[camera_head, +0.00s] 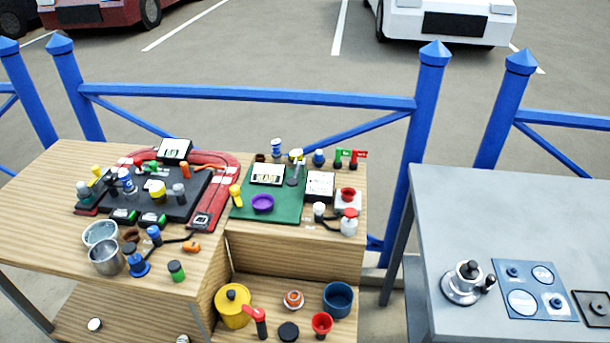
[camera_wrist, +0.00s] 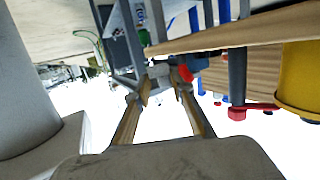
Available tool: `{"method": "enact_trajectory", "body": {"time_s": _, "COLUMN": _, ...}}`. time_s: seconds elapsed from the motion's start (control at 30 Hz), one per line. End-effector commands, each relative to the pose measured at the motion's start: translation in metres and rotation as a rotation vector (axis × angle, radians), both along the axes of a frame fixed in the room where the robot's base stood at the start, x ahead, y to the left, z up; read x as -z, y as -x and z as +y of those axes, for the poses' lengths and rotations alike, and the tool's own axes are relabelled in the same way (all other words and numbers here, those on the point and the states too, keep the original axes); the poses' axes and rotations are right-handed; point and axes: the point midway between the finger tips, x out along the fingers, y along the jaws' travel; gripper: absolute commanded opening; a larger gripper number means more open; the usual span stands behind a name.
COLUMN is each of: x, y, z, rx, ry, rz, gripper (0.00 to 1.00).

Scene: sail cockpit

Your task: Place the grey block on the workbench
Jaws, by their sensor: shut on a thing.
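My gripper (camera_wrist: 162,88) shows in the wrist view, its two tan-edged fingers closed in on a small pale grey piece (camera_wrist: 160,72) at their tips. This piece looks like the grey block, but it is small and mostly hidden by the fingers. My gripper and the held piece do not show in the head view. In the head view a two-level wooden bench (camera_head: 43,199) stands at left and a grey-topped table (camera_head: 440,215) at right. I cannot tell from the pictures which of them is the workbench.
The wooden bench is crowded: a red-rimmed dark board, a green mat (camera_head: 286,212), metal cups (camera_head: 106,257). Its lower shelf bears a yellow pot (camera_head: 233,308), also in the wrist view (camera_wrist: 302,75), and a blue bowl (camera_head: 337,299). The grey table is bare at upper left. Blue railing (camera_head: 250,94) stands behind.

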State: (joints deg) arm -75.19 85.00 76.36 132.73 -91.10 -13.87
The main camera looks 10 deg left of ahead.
Motion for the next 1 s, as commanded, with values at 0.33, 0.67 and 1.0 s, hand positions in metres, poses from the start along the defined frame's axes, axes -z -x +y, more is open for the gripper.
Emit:
{"method": "enact_trajectory", "body": {"time_s": 0.33, "x": -0.014, "y": -0.016, "z": -0.006, "rx": -0.012, "ry": 0.001, "rz": -0.001, "gripper": 0.05}}
{"method": "enact_trajectory", "body": {"time_s": 0.67, "x": -0.059, "y": -0.066, "z": -0.027, "rx": -0.061, "ry": -0.001, "rz": 0.000, "gripper": 0.05}}
{"method": "enact_trajectory", "body": {"time_s": 1.0, "x": -0.114, "y": -0.121, "z": -0.059, "rx": -0.127, "ry": -0.002, "rz": -0.001, "gripper": 0.05}}
